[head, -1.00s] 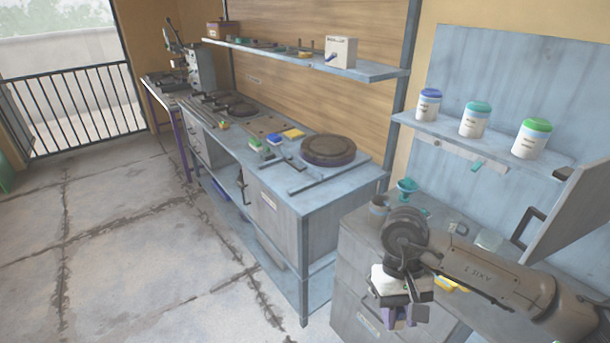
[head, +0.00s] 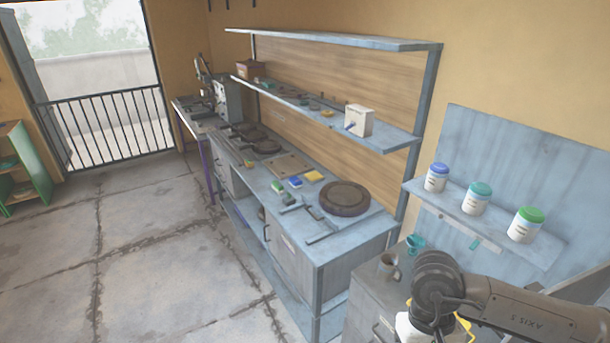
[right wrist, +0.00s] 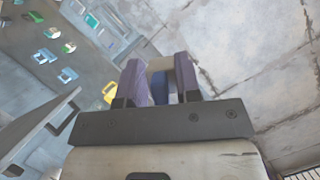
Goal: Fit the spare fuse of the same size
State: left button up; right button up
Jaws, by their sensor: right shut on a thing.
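My right gripper (right wrist: 165,70) shows in the right wrist view, its purple fingers closed on a small blue and pale piece (right wrist: 158,72). The fingers hide much of it, so I cannot tell whether it is a fuse or what size it is. In the head view my right arm comes in at the lower right, with the gripper mostly cut off by the bottom edge. A white box with a blue lever (head: 358,120) stands on the shelf above the long bench. No fuse can be made out in the head view. My left gripper is not in view.
The long bench (head: 335,245) carries a round dark plate (head: 344,198) and small green, blue and yellow items. Lidded jars (head: 475,199) stand on the right shelf. The floor at left is clear.

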pick_arm(q)
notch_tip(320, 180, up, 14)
jog(key=p, duration=1.1)
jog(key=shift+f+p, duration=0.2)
jog(key=shift+p, duration=0.15)
pick_arm(e)
jog(key=s+r, duration=0.3)
jog(key=r, duration=0.9)
jog(key=shift+s+r, duration=0.2)
jog(key=shift+s, duration=0.15)
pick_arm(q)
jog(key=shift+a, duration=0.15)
pick_arm(e)
jog(key=shift+d, duration=0.1)
jog(key=shift+f, duration=0.1)
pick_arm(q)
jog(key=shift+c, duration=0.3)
